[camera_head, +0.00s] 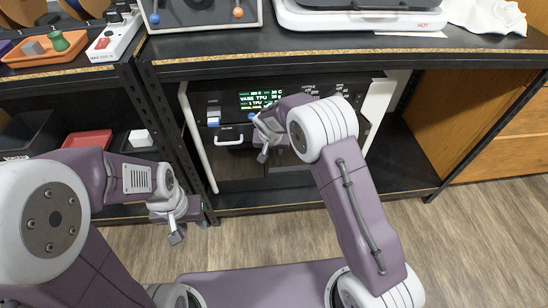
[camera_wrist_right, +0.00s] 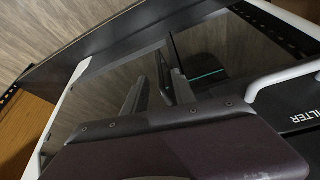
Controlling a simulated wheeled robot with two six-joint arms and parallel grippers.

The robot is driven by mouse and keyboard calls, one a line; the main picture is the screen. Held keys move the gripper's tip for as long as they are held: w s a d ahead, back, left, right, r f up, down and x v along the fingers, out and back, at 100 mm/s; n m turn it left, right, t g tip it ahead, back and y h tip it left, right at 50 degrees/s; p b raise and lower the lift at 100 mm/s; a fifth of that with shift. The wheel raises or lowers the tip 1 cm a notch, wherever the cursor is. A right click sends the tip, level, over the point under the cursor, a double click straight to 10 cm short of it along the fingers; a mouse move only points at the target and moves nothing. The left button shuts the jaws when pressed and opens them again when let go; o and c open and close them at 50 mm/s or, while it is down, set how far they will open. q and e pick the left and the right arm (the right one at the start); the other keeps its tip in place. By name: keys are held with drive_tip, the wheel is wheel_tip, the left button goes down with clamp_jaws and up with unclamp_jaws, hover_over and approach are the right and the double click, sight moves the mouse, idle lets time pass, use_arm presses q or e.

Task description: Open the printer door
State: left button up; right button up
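The printer (camera_head: 187,110) stands on the shelf under the worktop, with a white frame and a black front panel with a lit display (camera_head: 262,98). Its dark door (camera_head: 232,172) looks closed. My left gripper (camera_head: 188,228) hangs open and empty, low and left of the printer.
A dark shelf post (camera_head: 165,125) stands left of the printer. Red (camera_head: 88,140) and orange (camera_head: 45,48) trays lie on the left shelving. The worktop's front edge (camera_head: 350,65) overhangs the printer. The shelf right of the printer is empty.

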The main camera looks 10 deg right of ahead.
sight(274, 154)
drive_tip(key=b+x, duration=0.2)
drive_tip(key=x, duration=0.5)
clamp_jaws()
idle(1.2)
